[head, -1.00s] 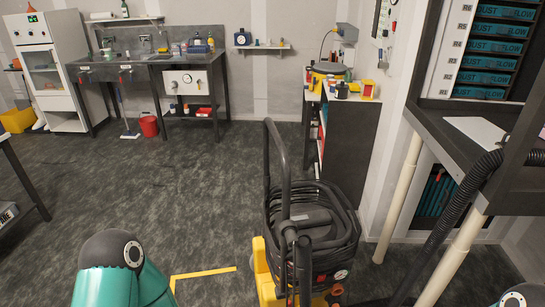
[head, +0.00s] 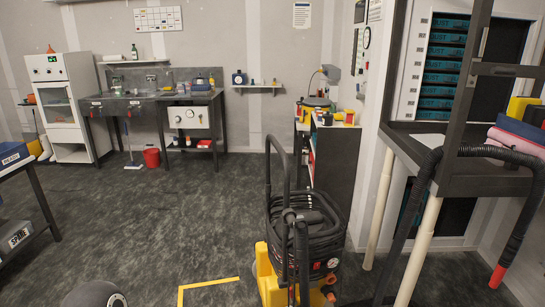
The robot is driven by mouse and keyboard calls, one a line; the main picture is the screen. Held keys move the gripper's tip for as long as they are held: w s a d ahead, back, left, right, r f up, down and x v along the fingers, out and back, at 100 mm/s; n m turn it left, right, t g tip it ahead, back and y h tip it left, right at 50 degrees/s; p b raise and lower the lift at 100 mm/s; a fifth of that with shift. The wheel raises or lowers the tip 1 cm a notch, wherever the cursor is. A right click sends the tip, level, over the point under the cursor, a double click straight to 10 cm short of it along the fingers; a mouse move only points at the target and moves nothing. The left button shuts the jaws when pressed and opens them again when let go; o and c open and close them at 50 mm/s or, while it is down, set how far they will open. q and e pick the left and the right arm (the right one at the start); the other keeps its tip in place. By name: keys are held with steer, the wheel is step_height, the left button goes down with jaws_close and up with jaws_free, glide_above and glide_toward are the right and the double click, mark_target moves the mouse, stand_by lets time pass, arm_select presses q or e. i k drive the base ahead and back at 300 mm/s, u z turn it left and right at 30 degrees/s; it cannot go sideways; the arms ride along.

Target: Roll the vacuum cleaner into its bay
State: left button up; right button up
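The vacuum cleaner (head: 318,232) stands upright on the floor at the lower middle of the head view. It has a yellow base, a coiled black hose or cable around its black body, a round gauge and a tall black handle (head: 268,165). A yellow floor marking (head: 208,282) forms a corner to its left. The vacuum cleaner stands to the right of the visible lines; the rest of the marking is cut off by the lower edge. Neither gripper is in view. Only a dark part of my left arm shows at the bottom left.
A dark bench (head: 452,176) stands at right on pale legs, with a black red-ended hose (head: 425,195) hanging over it. A shelf unit (head: 336,163) stands behind the vacuum cleaner. A table (head: 22,170) is at far left. The carpet in the middle is clear.

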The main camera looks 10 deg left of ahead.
mark_target(270, 270)
steer(key=u, duration=0.35)
steer(key=i, duration=1.7)
steer(key=z, duration=0.7)
